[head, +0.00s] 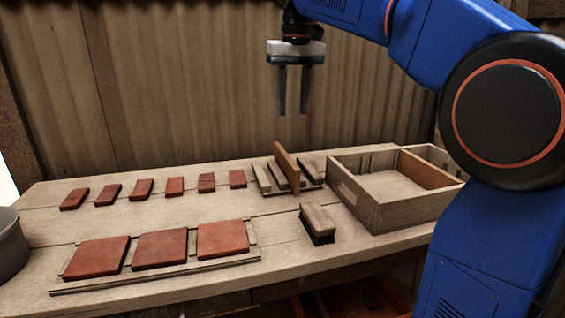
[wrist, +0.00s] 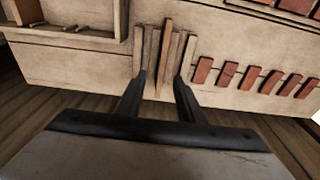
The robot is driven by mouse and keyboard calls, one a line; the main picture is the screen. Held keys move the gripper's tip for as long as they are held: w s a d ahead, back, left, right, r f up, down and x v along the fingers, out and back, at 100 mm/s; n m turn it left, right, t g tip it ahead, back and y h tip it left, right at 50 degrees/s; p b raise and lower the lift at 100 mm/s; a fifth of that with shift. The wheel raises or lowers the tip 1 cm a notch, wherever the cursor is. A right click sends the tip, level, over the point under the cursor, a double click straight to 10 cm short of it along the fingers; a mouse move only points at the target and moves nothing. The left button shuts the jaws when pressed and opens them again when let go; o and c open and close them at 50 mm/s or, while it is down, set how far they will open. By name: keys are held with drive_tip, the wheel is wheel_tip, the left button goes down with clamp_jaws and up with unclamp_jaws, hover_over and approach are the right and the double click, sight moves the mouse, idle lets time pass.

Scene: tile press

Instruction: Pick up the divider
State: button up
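A thin brown wooden divider (head: 286,163) stands on edge in a small slatted rack (head: 264,181) on the bench, left of the box. In the wrist view the divider (wrist: 164,50) stands up among the paler slats. A similar brown panel (head: 425,170) stands inside the open wooden box (head: 374,212). My gripper (head: 293,111) is open and empty, fingers pointing down, high above the bench and apart from the divider. In the wrist view the divider shows between the two fingers of my gripper (wrist: 160,82).
A brush (head: 318,220) lies in front of the rack. Several small red tiles (head: 174,186) line the back of the bench. Three larger tiles (head: 160,248) lie in a wooden frame at the front. A grey round container (head: 10,245) stands at the left edge.

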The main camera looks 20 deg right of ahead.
sight(286, 154)
drive_tip(key=w+f, duration=0.1)
drive_tip(key=f, duration=0.2)
drive_tip(key=w+f, duration=0.1)
drive_tip(key=f, duration=0.3)
drive_tip(key=w+f, duration=0.1)
drive_tip(key=f, duration=0.3)
drive_tip(key=shift+a+f, duration=0.2)
drive_tip(key=shift+f, duration=0.05)
drive_tip(key=shift+w+a+f, duration=0.1)
drive_tip(key=shift+w+f, duration=0.1)
drive_tip(key=shift+f, duration=1.15)
drive_tip(key=shift+w+a+f, duration=0.1)
drive_tip(key=shift+w+f, duration=0.05)
drive_tip(key=shift+f, duration=1.15)
clamp_jaws()
